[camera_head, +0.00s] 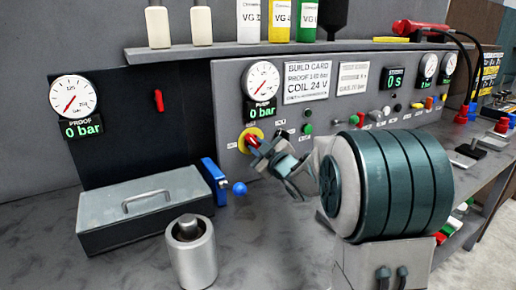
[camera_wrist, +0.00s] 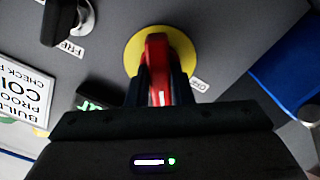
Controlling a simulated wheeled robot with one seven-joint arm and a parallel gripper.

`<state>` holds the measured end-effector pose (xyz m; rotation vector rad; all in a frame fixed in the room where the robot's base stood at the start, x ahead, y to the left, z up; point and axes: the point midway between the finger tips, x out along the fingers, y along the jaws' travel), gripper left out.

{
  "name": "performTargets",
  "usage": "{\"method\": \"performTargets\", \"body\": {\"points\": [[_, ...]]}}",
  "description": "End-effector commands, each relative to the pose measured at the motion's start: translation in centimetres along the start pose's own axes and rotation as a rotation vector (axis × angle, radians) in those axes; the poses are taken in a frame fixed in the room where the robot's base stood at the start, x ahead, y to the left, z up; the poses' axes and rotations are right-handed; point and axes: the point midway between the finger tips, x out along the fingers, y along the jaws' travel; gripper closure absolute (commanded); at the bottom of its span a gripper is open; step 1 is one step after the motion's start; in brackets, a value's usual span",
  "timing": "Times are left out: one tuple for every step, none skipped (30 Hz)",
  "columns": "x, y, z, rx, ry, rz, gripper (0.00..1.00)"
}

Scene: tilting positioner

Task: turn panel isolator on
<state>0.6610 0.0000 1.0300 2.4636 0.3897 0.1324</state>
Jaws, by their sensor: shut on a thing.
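The panel isolator is a red handle on a round yellow plate (camera_head: 246,138), low on the left part of the grey control panel. In the wrist view the red handle (camera_wrist: 157,62) stands in front of the yellow plate (camera_wrist: 184,46). My gripper (camera_head: 262,150) reaches the isolator from the front right. In the wrist view my gripper's dark fingers (camera_wrist: 158,88) are shut on the red handle, one on each side. The fingers cover the handle's lower part there.
A pump gauge (camera_head: 262,82) is above the isolator. Buttons (camera_head: 307,129) and small knobs line the panel to the right. A grey lidded box (camera_head: 150,190), a blue part (camera_head: 215,181) and a metal cylinder (camera_head: 193,262) stand on the bench. Bare bench lies right of the cylinder.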

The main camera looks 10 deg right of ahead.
Motion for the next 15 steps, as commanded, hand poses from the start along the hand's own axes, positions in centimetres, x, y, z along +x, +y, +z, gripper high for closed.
{"method": "performTargets", "body": {"points": [[-0.02,0.02,0.02,0.046,-0.001,0.000,1.00],[-0.01,0.02,0.01,0.075,-0.001,-0.001,1.00],[-0.02,0.03,0.02,0.113,-0.002,0.000,1.00],[-0.02,0.05,0.03,0.141,-0.002,0.000,1.00],[-0.03,0.05,0.03,0.169,-0.002,0.000,1.00],[-0.02,0.04,0.02,0.207,-0.002,-0.001,1.00],[-0.01,0.01,0.01,0.234,-0.002,-0.001,1.00],[-0.01,-0.01,0.00,0.261,-0.002,-0.002,1.00],[-0.01,0.00,0.00,0.297,-0.002,-0.002,1.00],[-0.02,0.01,0.01,0.323,-0.003,-0.001,1.00],[-0.03,0.03,0.03,0.349,-0.003,-0.001,1.00],[-0.03,0.03,0.03,0.382,-0.003,-0.001,1.00],[-0.03,0.02,0.02,0.404,-0.003,-0.001,1.00],[-0.02,0.00,0.01,0.428,-0.003,-0.001,1.00],[-0.01,-0.01,-0.01,0.457,-0.003,-0.001,1.00]]}}
